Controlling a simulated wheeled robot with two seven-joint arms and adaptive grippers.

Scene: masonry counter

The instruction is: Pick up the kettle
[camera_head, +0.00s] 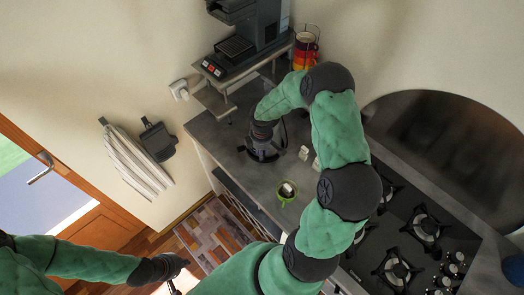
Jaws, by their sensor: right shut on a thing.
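The dark kettle (268,154) stands upright on the grey counter below the coffee machine, partly hidden by my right gripper and wrist. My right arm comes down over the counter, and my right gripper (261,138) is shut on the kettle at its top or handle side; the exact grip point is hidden. I cannot tell if the kettle's base is clear of the counter. My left gripper (174,287) is low at the bottom edge, away from the counter, and only partly visible.
A green cup (281,200) with something pale in it stands in front of the kettle. Small white blocks (304,153) lie to its right. A shelf with a coffee machine (245,40) and a rack of coloured cups (306,48) is behind. A gas hob (425,228) is right.

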